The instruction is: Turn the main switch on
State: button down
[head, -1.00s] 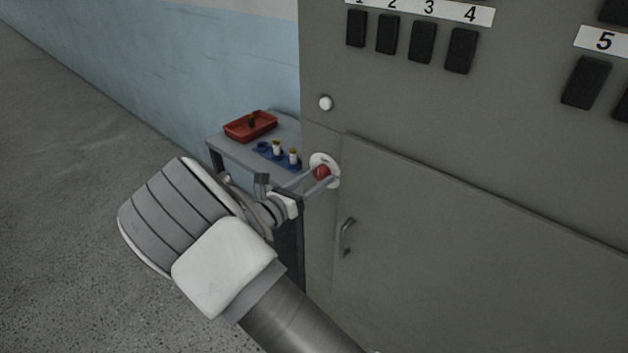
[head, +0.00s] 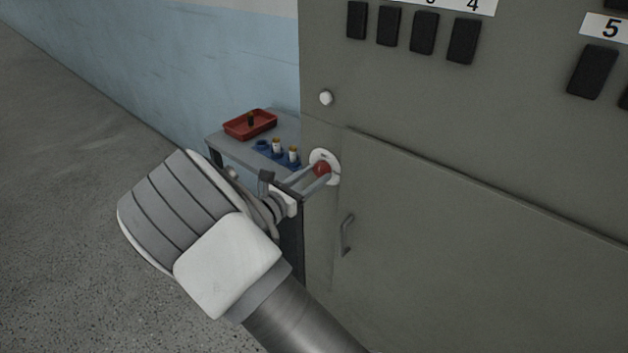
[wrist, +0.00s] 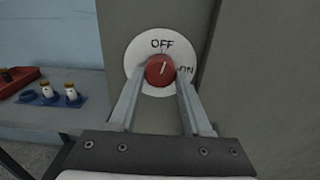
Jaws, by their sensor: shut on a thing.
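The main switch is a red round knob (wrist: 160,71) on a white disc (wrist: 148,47) on the grey cabinet. The disc reads OFF at the top and ON to the right. A pale line on the knob points up and slightly right, nearer OFF than ON. My gripper (wrist: 161,78) has one finger on each side of the knob and is shut on it. In the head view the knob (head: 321,169) shows between the fingertips of my gripper (head: 318,173), and the disc (head: 325,155) shows behind it.
The cabinet (head: 450,130) carries black switches (head: 423,33), a white button (head: 326,98) and a door handle (head: 347,235). Left of it, a grey table (head: 235,152) holds a red tray (head: 250,124) and a blue holder (head: 272,155) with small bottles. Floor at far left is clear.

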jog(key=m+b, duration=0.1)
jog(key=m, duration=0.1)
jog(key=m+b, duration=0.2)
jog(key=shift+a+f+m+b, duration=0.1)
jog(key=shift+f+m+b, duration=0.1)
jog(key=shift+m+b, duration=0.1)
jog(key=m+b, duration=0.4)
jog(key=shift+m+b, duration=0.3)
jog(key=shift+b, duration=0.1)
jog(key=m+b, duration=0.4)
jog(key=b, duration=0.2)
jog(key=shift+w+m, duration=0.1)
jog(key=shift+m, duration=0.2)
jog(key=shift+r+m+b, duration=0.25)
jog(key=shift+m+b, duration=0.45)
jog(key=shift+b, duration=0.05)
jog(key=shift+r, duration=0.1)
jog(key=shift+a, duration=0.1)
jog(key=shift+c, duration=1.7)
grip_release()
jog(key=p+v, duration=0.2)
jog(key=v, duration=1.5)
